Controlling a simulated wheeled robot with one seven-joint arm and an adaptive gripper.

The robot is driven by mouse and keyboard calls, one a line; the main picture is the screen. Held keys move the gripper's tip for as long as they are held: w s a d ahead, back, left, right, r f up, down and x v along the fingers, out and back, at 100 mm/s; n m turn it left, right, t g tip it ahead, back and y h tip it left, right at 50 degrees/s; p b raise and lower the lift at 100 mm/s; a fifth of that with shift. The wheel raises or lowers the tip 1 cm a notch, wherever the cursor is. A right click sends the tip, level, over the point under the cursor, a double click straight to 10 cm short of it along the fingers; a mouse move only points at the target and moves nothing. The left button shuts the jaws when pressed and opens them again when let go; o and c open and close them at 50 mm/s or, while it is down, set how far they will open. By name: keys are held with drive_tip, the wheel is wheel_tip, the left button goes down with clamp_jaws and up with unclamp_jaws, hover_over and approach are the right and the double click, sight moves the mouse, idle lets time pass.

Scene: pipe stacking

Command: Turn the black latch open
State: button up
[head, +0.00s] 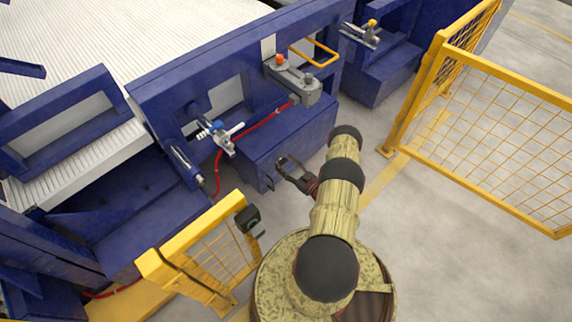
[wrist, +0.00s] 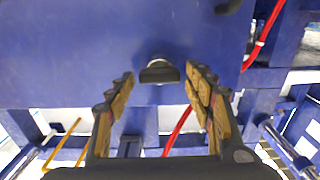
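In the wrist view, a small black latch (wrist: 158,73) with a silver collar sticks out of a blue panel (wrist: 60,60). It lies midway between my two finger tips, with a visible gap on each side. My gripper (wrist: 159,82) is open and empty, its tan-padded fingers spread around the line to the latch. In the head view, my gripper (head: 281,170) is in front of the blue box (head: 275,145) below the conveyor frame. The latch is too small to make out clearly there. Whether the fingers reach past the latch in depth I cannot tell.
A red cable (head: 262,121) runs along the blue frame. A grey button box (head: 297,82) sits above. Yellow mesh fences stand at right (head: 490,125) and lower left (head: 215,262), the latter with a black fitting (head: 247,220).

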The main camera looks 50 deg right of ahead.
drive_tip(key=c, duration=1)
drive_tip(key=shift+o, duration=0.2)
drive_tip(key=shift+m, duration=0.4)
drive_tip(key=m, duration=0.3)
drive_tip(key=shift+d+m, duration=0.1)
drive_tip(key=shift+m, duration=0.2)
drive_tip(key=shift+d+f+m, duration=0.1)
drive_tip(key=shift+f+m, duration=0.05)
drive_tip(key=shift+m, duration=3.25)
drive_tip(key=shift+d+f+m, duration=0.1)
drive_tip(key=shift+m, duration=3.3)
drive_tip(key=o, duration=1.2)
